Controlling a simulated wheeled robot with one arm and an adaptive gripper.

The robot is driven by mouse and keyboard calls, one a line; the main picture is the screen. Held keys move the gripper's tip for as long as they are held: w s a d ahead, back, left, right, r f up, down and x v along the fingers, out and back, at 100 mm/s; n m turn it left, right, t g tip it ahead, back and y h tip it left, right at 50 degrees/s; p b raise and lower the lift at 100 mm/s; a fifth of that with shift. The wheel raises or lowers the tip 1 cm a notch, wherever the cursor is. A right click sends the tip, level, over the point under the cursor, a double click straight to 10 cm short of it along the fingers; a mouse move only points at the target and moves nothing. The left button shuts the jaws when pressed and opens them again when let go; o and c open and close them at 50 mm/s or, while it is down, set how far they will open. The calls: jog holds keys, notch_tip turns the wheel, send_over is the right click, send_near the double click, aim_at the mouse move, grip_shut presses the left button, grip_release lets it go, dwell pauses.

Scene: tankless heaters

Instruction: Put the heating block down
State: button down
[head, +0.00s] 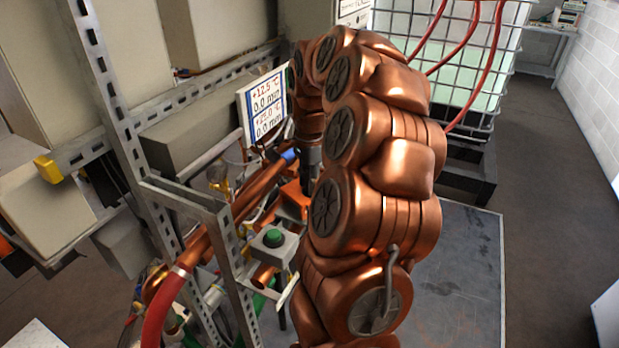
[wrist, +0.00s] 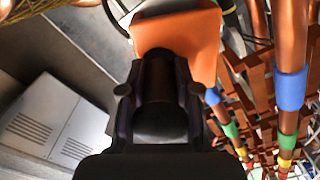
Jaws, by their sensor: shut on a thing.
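The heating block appears to be the orange block (wrist: 190,38) at the top of the wrist view, right at my fingertips. My dark gripper (wrist: 162,70) is shut on it; the exact contact is partly hidden by the fingers. In the head view the orange block (head: 294,196) shows just below my gripper (head: 308,160), behind my copper-coloured arm. The arm hides part of both. I cannot tell whether the block touches anything beneath it.
A slotted metal frame (head: 172,195) with pipes stands left of the block. A green button box (head: 273,240) is close below it. A display panel (head: 262,104) stands behind. Pipes with coloured bands (wrist: 291,90) run along the right of the wrist view.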

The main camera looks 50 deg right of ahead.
jog(key=shift+f, duration=0.15)
jog(key=c, duration=0.8)
grip_release()
jog(key=shift+r+b, duration=1.55)
jog(key=shift+r, duration=4.6)
jog(key=shift+a, duration=0.1)
